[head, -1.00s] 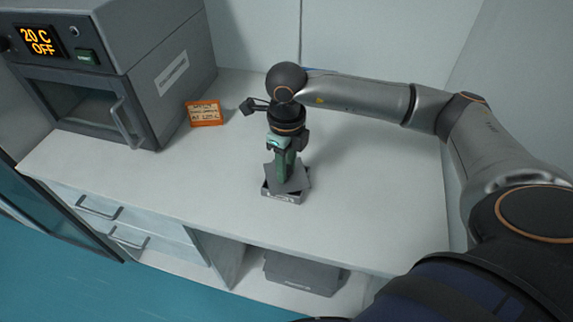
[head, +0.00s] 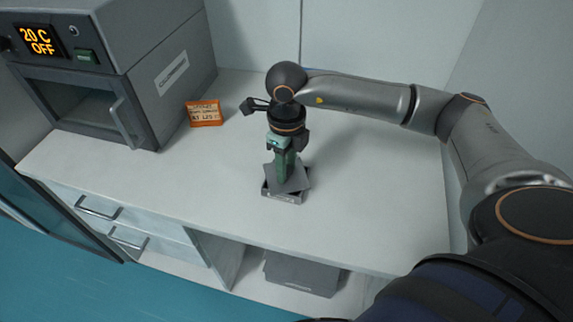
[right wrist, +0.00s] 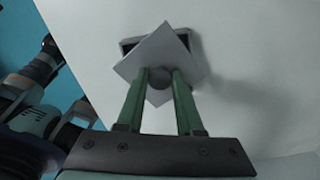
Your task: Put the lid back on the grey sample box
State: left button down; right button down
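The grey sample box (head: 284,199) stands on the white bench top, its front wall showing under the lid. The grey square lid (head: 298,184) is over the box, turned at an angle to it, so its corners stick out past the walls. My right gripper (head: 284,181) points down from above with its green fingers on the lid. In the right wrist view the green fingers (right wrist: 159,76) are closed on a round knob (right wrist: 159,78) of the lid (right wrist: 158,48). Part of the box (right wrist: 128,46) shows behind the lid. Whether lid and box touch is unclear.
A grey oven (head: 118,75) with a display reading 20 C OFF stands at the left. An orange sign (head: 204,113) stands at its right. The bench top (head: 375,205) is clear right of the box. A grey case (head: 302,273) sits on the shelf below.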

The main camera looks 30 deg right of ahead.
grip_release()
dwell(0.5)
jog(key=shift+r+p, duration=2.25)
jog(key=shift+r, duration=1.25)
grip_shut()
jog(key=shift+f, duration=0.25)
